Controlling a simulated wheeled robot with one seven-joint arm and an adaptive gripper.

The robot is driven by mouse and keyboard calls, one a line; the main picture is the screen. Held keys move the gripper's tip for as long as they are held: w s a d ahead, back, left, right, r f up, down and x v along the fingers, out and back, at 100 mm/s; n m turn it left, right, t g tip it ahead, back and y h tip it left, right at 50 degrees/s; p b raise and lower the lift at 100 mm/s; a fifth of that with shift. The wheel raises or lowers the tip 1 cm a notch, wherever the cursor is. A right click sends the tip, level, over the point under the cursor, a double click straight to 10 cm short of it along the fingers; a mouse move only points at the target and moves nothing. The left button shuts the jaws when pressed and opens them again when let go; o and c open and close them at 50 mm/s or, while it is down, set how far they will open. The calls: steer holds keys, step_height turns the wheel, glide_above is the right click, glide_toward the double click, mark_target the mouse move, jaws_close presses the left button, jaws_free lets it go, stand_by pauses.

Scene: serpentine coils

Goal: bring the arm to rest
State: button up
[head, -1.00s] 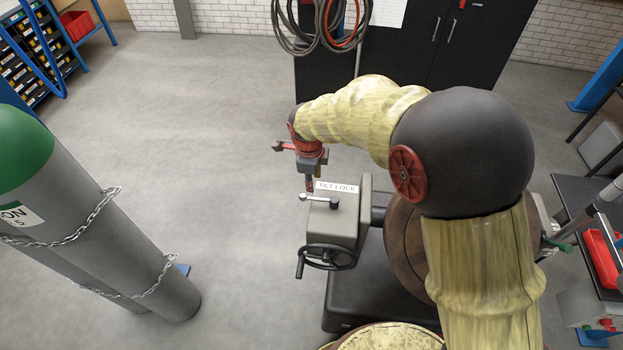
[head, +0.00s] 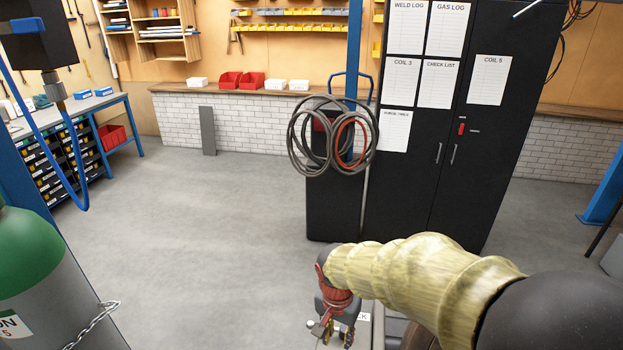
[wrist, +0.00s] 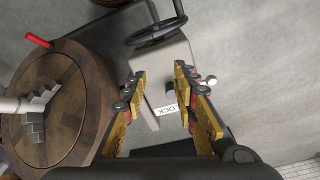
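My gripper (head: 336,336) hangs fingers down at the lower middle of the head view. In the wrist view my gripper (wrist: 159,75) shows two yellow-padded fingers spread apart with nothing held between them. Beyond the fingers is the grey tilt lock box (wrist: 172,66), with its label partly visible and a dark handwheel (wrist: 150,34) at its far end. A lever's pale knob (wrist: 211,81) shows just right of the right finger. In the head view only a piece of the box (head: 364,330) shows behind the gripper.
In the wrist view a round brown table (wrist: 75,100) with metal jaws lies left of the gripper. In the head view a green-topped gas cylinder (head: 35,255) with a chain stands at left, and a black cabinet (head: 420,150) with hanging hoses stands behind. Open floor lies between.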

steer(key=s+d+r+n+t+b, duration=0.2)
steer(key=s+d+r+b, duration=0.1)
steer(key=s+d+r, duration=0.3)
steer(key=s+d+r+n+t+b, duration=0.3)
steer(key=s+d+r, duration=0.3)
steer(key=s, duration=0.5)
steer(key=shift+d+n+y, duration=0.3)
steer(key=shift+d, duration=0.1)
